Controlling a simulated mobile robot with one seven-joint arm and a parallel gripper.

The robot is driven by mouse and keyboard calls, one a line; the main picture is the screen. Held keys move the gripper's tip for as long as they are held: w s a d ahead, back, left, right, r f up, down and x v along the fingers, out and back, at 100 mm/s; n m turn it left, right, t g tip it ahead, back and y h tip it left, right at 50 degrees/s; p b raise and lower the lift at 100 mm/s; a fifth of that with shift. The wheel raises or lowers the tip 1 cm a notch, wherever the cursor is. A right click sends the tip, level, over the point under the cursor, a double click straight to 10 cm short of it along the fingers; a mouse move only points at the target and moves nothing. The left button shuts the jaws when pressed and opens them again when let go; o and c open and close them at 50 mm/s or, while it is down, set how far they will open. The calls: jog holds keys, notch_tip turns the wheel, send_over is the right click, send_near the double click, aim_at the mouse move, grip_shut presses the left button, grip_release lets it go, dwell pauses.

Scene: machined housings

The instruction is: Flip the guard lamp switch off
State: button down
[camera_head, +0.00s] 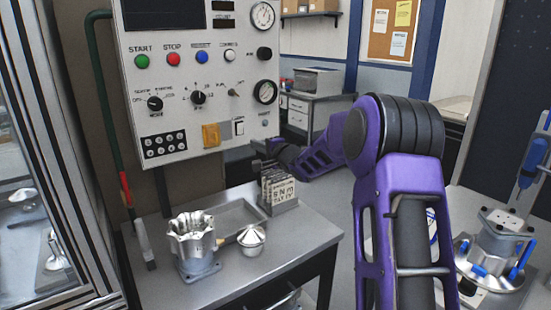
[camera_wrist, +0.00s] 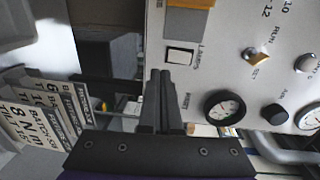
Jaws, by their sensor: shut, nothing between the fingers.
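The grey control panel (camera_head: 195,75) stands at the back left. A small white rocker switch (camera_head: 238,127) sits low on its face, right of a yellow-orange square plate (camera_head: 211,135). In the wrist view the rocker (camera_wrist: 180,56) has a dark frame and a small label beside it that seems to read LAMPS. I cannot tell which way it is pressed. My gripper (camera_head: 262,149) is in front of the panel's lower right corner. In the wrist view its fingertips (camera_wrist: 161,73) are shut and empty, just below and left of the rocker; contact is not visible.
A gauge (camera_wrist: 224,107), a toggle (camera_wrist: 255,55) and knobs share the panel. Below it, a bench (camera_head: 315,222) holds a sign-card stand (camera_head: 279,190), a grey tray (camera_head: 240,212), a metal housing (camera_head: 194,243) and a domed part (camera_head: 251,238). Another housing (camera_head: 497,240) stands right.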

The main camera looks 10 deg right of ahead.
jog(key=f+v, duration=0.1)
jog(key=v, duration=0.6)
jog(key=shift+s+f, duration=0.3)
jog(key=shift+f, duration=0.05)
